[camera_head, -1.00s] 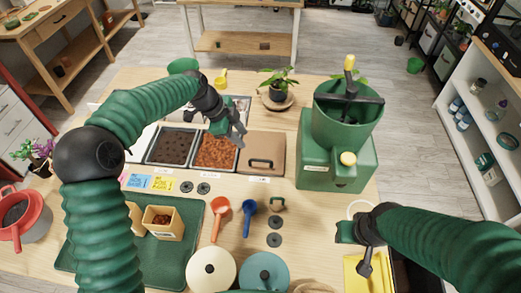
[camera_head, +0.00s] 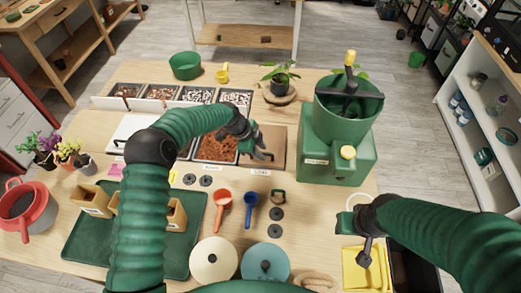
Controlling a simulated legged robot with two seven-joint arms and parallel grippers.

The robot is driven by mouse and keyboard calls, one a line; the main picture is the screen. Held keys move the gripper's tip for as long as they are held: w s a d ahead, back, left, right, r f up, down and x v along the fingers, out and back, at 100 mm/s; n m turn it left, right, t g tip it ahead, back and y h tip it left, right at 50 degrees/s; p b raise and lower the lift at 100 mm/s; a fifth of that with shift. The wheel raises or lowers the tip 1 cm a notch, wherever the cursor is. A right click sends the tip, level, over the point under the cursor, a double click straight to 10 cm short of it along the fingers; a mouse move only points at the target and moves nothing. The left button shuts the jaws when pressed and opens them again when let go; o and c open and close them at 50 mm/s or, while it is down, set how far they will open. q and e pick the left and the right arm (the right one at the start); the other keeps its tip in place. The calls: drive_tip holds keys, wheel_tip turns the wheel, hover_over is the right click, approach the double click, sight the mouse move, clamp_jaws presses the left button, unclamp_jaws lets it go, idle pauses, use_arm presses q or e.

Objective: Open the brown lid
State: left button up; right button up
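The brown lid (camera_head: 276,137) lies flat over the rightmost bin of the middle row, to the right of the bin of orange-brown chips (camera_head: 216,149). My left gripper (camera_head: 257,154) is over the lid's front left part, at the dark handle, and largely hides the handle. Its fingers look apart; I cannot tell whether they touch the handle. My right gripper (camera_head: 355,238) is open and empty, at the front right above the table near a yellow tray (camera_head: 355,268).
A green machine (camera_head: 336,160) with a hopper stands close to the lid's right. A potted plant (camera_head: 279,82) is behind the lid. Red and blue scoops (camera_head: 222,210) (camera_head: 250,212) lie in front. A green tray (camera_head: 82,247) with small pots is at front left.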

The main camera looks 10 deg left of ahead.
use_arm(q)
drive_tip(key=shift+r, duration=0.1)
clamp_jaws()
idle(1.1)
